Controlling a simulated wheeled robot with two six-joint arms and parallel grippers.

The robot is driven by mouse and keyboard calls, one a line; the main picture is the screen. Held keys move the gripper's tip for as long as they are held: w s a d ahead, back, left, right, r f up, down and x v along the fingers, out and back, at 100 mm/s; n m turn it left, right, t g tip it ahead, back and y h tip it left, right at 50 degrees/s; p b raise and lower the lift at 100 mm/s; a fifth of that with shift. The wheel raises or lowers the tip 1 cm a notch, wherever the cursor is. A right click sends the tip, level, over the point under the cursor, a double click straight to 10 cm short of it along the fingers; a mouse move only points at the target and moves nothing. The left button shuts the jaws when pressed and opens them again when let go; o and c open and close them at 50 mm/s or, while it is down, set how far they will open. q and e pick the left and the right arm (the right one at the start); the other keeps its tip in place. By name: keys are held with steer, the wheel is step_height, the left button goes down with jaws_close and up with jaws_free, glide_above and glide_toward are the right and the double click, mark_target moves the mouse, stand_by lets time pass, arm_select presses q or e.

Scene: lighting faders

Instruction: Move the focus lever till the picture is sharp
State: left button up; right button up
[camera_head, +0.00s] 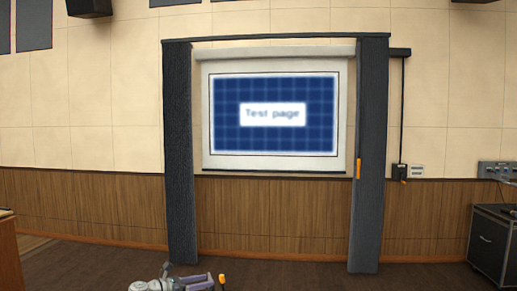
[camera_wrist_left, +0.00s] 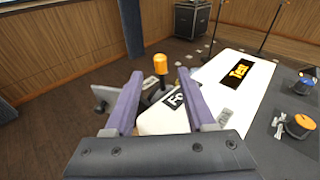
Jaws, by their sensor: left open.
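The projected picture (camera_head: 273,135) on the screen reads "Test page" on a blue grid, and its letters and lines look blurred. The focus lever (camera_wrist_left: 160,64) is an orange knob on a stem, beside a white panel (camera_wrist_left: 230,75) with a black label starting "Fo", partly hidden by my finger. My left gripper (camera_head: 206,281) is open. In the left wrist view, its two purple fingers (camera_wrist_left: 160,82) stand either side of the lever, with gaps visible. My right gripper is not in view.
Dark curtains (camera_head: 369,200) flank the screen. A black cabinet (camera_head: 492,245) stands at right.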

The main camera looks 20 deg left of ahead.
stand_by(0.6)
arm_select(q)
steer(key=shift+d+f+b, duration=0.2)
steer(key=shift+d+b, duration=0.1)
steer(key=d+n+t+y+b, duration=0.1)
steer(key=y, duration=0.1)
steer(key=d+f+n+t+y+b, duration=0.1)
steer(key=d+n+t+y+b, duration=0.1)
steer(key=shift+s+d+n, duration=0.1)
steer(key=shift+d+n, duration=0.1)
steer(key=shift+n, duration=0.1)
steer(key=shift+s+d+f+n+t+y+b, duration=0.15)
steer(key=shift+n+t+y+b, duration=0.35)
steer(key=shift+y, duration=0.6)
steer(key=shift+s+n+y+b, duration=0.35)
steer(key=shift+n+y, duration=0.55)
steer(key=shift+w, duration=0.1)
